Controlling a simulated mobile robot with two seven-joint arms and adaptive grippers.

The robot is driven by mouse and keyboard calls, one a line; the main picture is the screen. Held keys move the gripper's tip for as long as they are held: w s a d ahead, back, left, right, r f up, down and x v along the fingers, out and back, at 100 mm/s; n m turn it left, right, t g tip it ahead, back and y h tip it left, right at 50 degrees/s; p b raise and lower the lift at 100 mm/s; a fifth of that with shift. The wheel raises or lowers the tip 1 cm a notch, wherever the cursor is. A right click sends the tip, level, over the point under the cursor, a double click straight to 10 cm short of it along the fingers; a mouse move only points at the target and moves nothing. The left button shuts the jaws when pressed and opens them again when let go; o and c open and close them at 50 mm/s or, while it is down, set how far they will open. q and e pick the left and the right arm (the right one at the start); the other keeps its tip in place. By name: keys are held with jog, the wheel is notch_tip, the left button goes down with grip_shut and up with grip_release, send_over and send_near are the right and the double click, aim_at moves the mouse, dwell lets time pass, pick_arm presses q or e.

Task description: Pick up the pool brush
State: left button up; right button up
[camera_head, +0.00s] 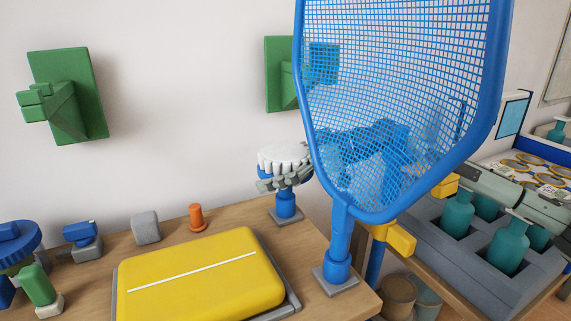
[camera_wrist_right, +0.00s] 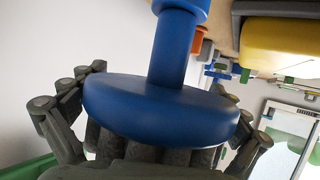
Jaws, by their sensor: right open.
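The pool brush (camera_head: 285,157) has a round head with white bristles on top and a blue stem, and it stands upright on a small grey base on the wooden table. In the right wrist view its blue disc-shaped back (camera_wrist_right: 160,108) and stem fill the middle. My right gripper (camera_head: 288,180) is at the brush head, just under the bristles, with its fingers open. In the wrist view the fingers lie on both sides of the disc; whether they touch it I cannot tell. A blue net partly hides my right arm. My left gripper is not in view.
The tall blue net (camera_head: 343,220) stands close to the right of the brush. A yellow case (camera_head: 200,278) lies in front. An orange peg (camera_head: 196,217) and a grey block (camera_head: 145,227) stand left. A grey crate (camera_head: 425,240) with teal bottles is at the right.

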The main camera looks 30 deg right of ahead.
jog(key=c, duration=0.9)
jog(key=shift+c, duration=0.4)
jog(key=shift+r, duration=0.15)
